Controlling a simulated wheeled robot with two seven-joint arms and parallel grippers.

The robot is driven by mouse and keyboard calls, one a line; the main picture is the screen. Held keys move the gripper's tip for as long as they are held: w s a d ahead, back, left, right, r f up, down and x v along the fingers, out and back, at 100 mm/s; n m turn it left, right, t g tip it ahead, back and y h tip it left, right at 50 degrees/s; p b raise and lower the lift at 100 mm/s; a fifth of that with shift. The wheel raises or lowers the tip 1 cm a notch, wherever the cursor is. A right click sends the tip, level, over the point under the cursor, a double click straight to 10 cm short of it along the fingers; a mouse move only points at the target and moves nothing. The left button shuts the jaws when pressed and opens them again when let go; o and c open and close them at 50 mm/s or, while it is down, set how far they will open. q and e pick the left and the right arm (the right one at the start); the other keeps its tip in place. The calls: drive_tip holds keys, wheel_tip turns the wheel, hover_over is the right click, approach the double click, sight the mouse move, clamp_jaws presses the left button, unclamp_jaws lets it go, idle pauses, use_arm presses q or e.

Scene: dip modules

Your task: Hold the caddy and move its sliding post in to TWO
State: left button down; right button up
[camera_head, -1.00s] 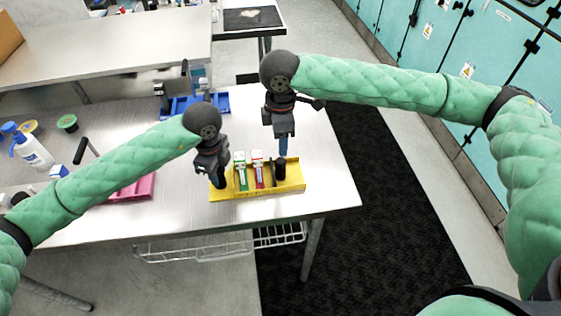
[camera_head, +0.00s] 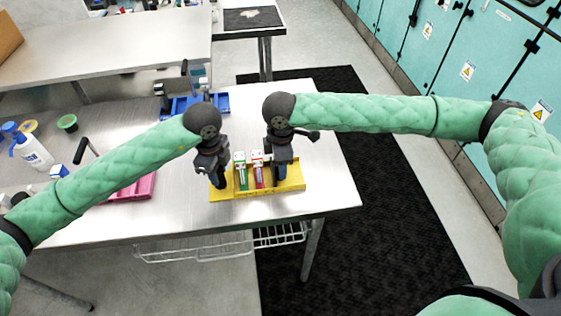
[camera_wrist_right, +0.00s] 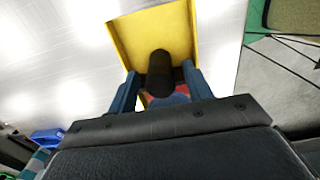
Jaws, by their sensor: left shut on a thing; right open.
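The yellow caddy (camera_head: 243,195) sits on the metal table near its front edge. It holds a green-and-white module (camera_head: 240,170) and a red-and-white module (camera_head: 258,168) side by side. My left gripper (camera_head: 219,183) is shut on the caddy's left end. My right gripper (camera_head: 280,180) is low over the caddy's right part. In the right wrist view the dark round-topped sliding post (camera_wrist_right: 160,72) stands between the open blue fingers of my right gripper (camera_wrist_right: 163,88), in front of the caddy's yellow end wall (camera_wrist_right: 126,38). I cannot tell whether the fingers touch the post.
A pink tray (camera_head: 135,188) lies left of the caddy, partly behind my left arm. A blue rack (camera_head: 215,103) stands at the back. A white pump bottle (camera_head: 33,152) stands at the far left. The table (camera_head: 325,175) is bare right of the caddy.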

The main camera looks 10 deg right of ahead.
clamp_jaws()
drive_tip(key=shift+a, duration=1.4)
unclamp_jaws()
drive_tip(key=shift+r, duration=0.15)
wheel_tip(320, 180, up, 12)
